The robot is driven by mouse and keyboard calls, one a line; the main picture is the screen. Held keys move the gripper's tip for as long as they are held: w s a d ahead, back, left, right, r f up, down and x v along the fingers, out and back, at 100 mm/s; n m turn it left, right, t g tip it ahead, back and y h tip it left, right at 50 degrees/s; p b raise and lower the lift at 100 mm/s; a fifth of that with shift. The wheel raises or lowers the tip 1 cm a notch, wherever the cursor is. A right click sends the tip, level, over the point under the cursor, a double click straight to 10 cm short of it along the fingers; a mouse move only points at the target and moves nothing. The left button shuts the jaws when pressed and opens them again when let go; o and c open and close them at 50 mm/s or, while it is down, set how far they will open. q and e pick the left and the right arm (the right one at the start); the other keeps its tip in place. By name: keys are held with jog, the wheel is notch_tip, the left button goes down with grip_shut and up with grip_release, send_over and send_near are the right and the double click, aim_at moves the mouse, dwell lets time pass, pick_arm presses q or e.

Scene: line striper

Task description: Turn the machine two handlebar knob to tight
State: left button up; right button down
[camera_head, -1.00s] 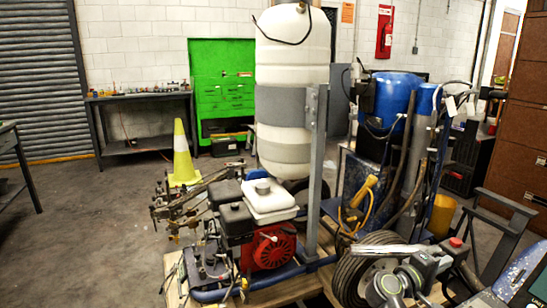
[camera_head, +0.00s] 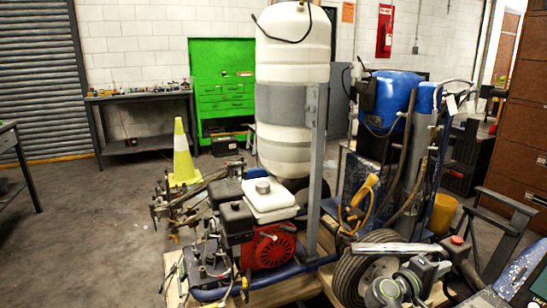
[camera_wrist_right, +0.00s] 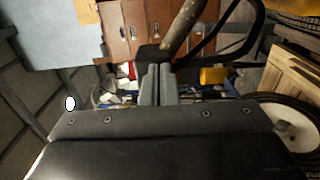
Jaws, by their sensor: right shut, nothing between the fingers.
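The blue line-striping machine (camera_head: 398,98) stands on the right, with hoses and a black wheel (camera_head: 352,275) low in front. A red round knob (camera_head: 456,240) sits on a dark mount near its low handle bar; I cannot tell whether it is the handlebar knob or how tight it is. My right gripper (camera_head: 440,267) is low at the right, close below the red knob. In the right wrist view its two grey fingers (camera_wrist_right: 157,70) are together, with nothing between them. A bar (camera_wrist_right: 185,25) and a dark fitting lie just beyond the fingertips; contact is unclear. My left gripper is out of view.
A second striper with a red engine (camera_head: 272,246) and tall white tank (camera_head: 292,130) stands on a wooden pallet at centre. A grey frame (camera_head: 510,205) and brown cabinets (camera_head: 520,130) bound the right side. Open floor (camera_head: 90,240) lies left. A yellow cone (camera_head: 181,155) stands behind.

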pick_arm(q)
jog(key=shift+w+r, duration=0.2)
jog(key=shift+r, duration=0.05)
pick_arm(e)
jog(key=shift+w+a, duration=0.1)
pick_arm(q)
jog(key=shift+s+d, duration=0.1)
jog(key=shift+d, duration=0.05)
pick_arm(e)
jog(key=shift+s+f, duration=0.25)
pick_arm(q)
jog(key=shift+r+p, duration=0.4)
jog(key=shift+p, duration=0.1)
pick_arm(e)
jog(key=v, duration=0.5)
jog(key=shift+s+a, duration=0.3)
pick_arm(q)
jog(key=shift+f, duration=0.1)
pick_arm(e)
jog(key=shift+r, duration=0.1)
